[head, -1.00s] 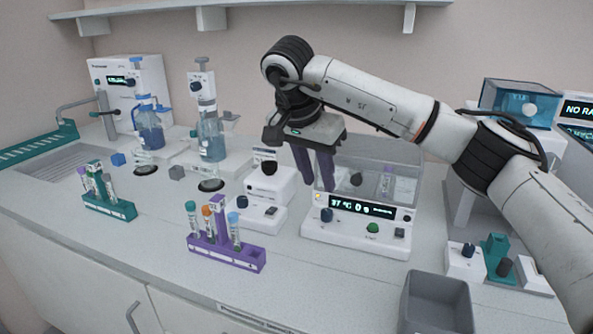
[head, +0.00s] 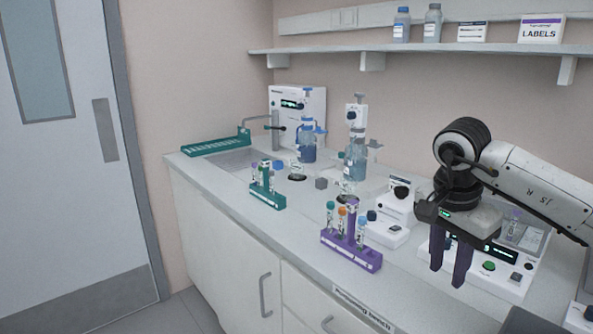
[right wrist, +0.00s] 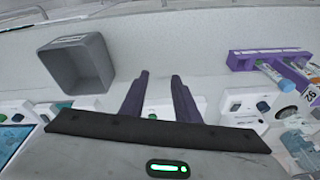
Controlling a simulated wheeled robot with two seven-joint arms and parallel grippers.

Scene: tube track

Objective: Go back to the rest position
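My right gripper (head: 448,277) hangs with its two purple fingers pointing down in front of the white heater unit with the green display (head: 488,265), partly covering it. In the right wrist view the fingers (right wrist: 160,76) stand apart with nothing between them, so it is open and empty. The fingers are above the bench front, to the right of the purple tube rack (head: 350,250). My left gripper is not in view.
A teal tube rack (head: 267,200) stands further left on the bench, and a grey open bin (right wrist: 76,62) shows in the right wrist view. A shelf (head: 420,52) runs along the wall. A door (head: 75,150) and open floor (head: 190,312) lie at left.

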